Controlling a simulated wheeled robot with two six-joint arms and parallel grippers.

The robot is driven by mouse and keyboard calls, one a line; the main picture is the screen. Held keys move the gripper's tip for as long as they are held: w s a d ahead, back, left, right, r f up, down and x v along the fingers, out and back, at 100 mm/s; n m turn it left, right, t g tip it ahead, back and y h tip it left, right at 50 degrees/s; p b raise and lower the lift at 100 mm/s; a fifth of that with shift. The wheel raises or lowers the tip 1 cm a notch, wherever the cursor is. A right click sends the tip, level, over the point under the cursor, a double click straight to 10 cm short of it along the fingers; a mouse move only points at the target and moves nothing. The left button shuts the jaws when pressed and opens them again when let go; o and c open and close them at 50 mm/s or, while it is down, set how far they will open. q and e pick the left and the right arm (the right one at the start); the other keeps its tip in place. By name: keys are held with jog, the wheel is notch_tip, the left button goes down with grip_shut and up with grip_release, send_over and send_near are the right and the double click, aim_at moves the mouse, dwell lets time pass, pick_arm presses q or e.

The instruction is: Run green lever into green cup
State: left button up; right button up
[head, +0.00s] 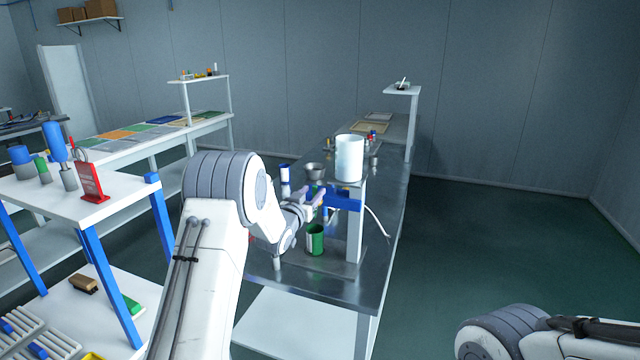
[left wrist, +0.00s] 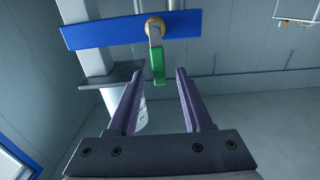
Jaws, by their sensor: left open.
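In the left wrist view the green lever (left wrist: 157,66) hangs in the picture from a brass pivot on a blue bar (left wrist: 100,34). My left gripper (left wrist: 159,76) is open, its two purple fingers on either side of the lever's end with gaps showing. I cannot tell how deep the lever is between them. In the head view my left gripper (head: 316,196) is at the blue bar (head: 345,203) on the white post, and the lever is hard to make out. The green cup (head: 315,241) stands below on the metal bench. My right gripper is out of view.
A white container (head: 349,158) sits atop the post. A grey bowl (head: 314,171) and a blue-and-white bottle (head: 285,180) are beside the gripper. A white side table (head: 120,208) with a red sign stands left. The floor at right is clear.

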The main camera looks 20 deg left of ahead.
aim_at(315, 189)
pick_arm(q)
jog(key=shift+w+d+p, duration=0.1)
jog(key=shift+w+p, duration=0.45)
jog(key=shift+w, duration=2.1)
